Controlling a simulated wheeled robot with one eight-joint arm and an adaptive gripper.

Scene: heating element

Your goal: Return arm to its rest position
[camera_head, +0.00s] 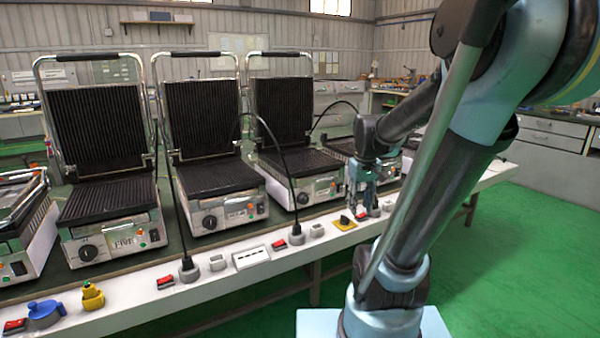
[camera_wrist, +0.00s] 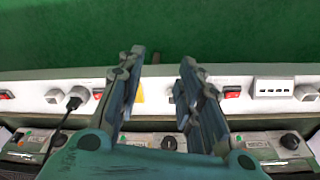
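My gripper (camera_head: 362,188) hangs from my arm over the right part of the bench's white front strip, near a yellow plate with a black knob (camera_head: 344,222). In the wrist view my gripper (camera_wrist: 163,66) has its two fingers spread apart with nothing between them. Part of the yellow plate (camera_wrist: 140,92) shows beside the left finger there. My upper arm links fill the right side of the head view. The gripper's fingertips look small in the head view, and their exact height above the strip is hard to tell.
Several contact grills, three with raised lids (camera_head: 205,120), stand on the bench. Red switches (camera_head: 165,281), grey sockets (camera_head: 217,263) and black plugs (camera_head: 189,270) line the white strip (camera_head: 130,309). A blue plug (camera_head: 44,313) and yellow plug (camera_head: 92,296) sit left. Green floor (camera_head: 530,250) is clear.

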